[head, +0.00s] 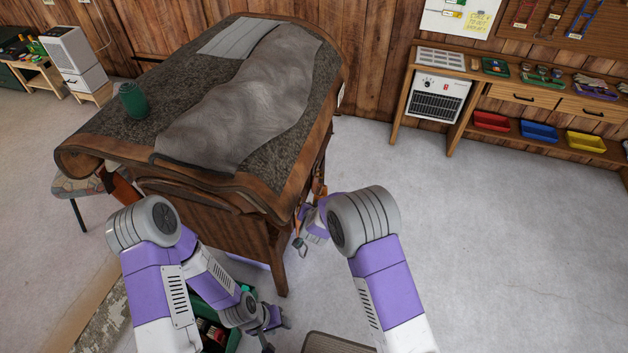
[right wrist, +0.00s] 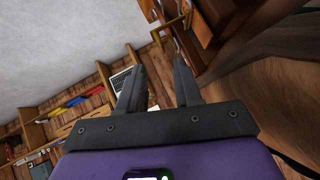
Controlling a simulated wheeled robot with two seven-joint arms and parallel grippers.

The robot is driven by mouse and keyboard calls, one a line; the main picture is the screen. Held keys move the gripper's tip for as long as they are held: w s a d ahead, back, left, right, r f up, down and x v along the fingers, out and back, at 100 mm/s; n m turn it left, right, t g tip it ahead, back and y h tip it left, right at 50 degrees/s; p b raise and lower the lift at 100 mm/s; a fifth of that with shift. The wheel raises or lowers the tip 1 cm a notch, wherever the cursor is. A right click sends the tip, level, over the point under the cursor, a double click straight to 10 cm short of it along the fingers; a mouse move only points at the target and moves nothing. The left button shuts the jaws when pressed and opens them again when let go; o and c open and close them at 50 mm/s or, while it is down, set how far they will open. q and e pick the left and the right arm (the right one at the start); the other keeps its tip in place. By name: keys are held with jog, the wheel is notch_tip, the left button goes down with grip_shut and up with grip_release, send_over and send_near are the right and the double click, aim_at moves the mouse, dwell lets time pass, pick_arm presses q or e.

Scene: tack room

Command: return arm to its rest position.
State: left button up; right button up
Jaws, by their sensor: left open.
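My left arm comes in from the left of the head view, bent down past the front of the wooden bench (head: 215,212). My left gripper (head: 274,330) is low, over the floor beside a green crate, with its dark fingers apart and nothing seen between them. My right arm's big elbow joint is right of the bench, and its purple forearm runs behind that joint towards the bench's right side. In the right wrist view my right gripper (right wrist: 158,72) is open and empty, close to brown wooden surfaces.
The green crate (head: 232,335) holds small items on the floor. A shelf (head: 515,92) with a white heater (head: 437,98) and coloured bins stands at the back right. Floor at right is clear.

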jog(key=s+d+f+n+g+y+b, duration=0.1)
jog(key=s+d+f+g, duration=0.25)
jog(key=s+f, duration=0.35)
jog(key=s+d+f+g+b, duration=0.1)
jog(key=s+d+f+g, duration=0.1)
jog(key=s+d+f, duration=0.5)
jog(key=s+a+n+g+y+b, duration=0.1)
jog(key=s+a+g+y+b, duration=0.1)
jog(key=s, duration=1.6)
jog(key=shift+s+a+f+g+y, duration=0.2)
jog(key=shift+s+f+g+y, duration=0.1)
jog(key=shift+g+y, duration=0.45)
